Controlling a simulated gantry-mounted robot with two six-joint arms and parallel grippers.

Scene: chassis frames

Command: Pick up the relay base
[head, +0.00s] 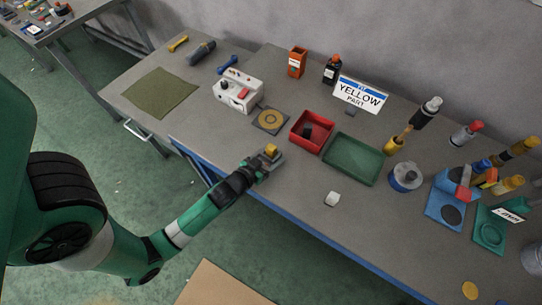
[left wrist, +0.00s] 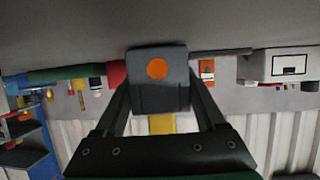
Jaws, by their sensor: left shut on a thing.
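My left gripper (head: 268,158) is shut on a dark grey block, apparently the relay base, at the front edge of the bench. In the left wrist view the relay base (left wrist: 160,98) sits between the two fingers and has a round orange spot on its face. A yellow part (head: 271,150) shows on top of it in the head view, and yellow also shows beside it in the left wrist view (left wrist: 162,124). I cannot tell whether the block is clear of the bench. My right gripper is not in view.
A red bin (head: 328,146) with a black item inside and a green tray (head: 369,168) stand just right of my gripper. A dark square plate (head: 262,127) with a yellow ring and a white box (head: 246,99) lie behind. A small white block (head: 332,199) lies on clear bench.

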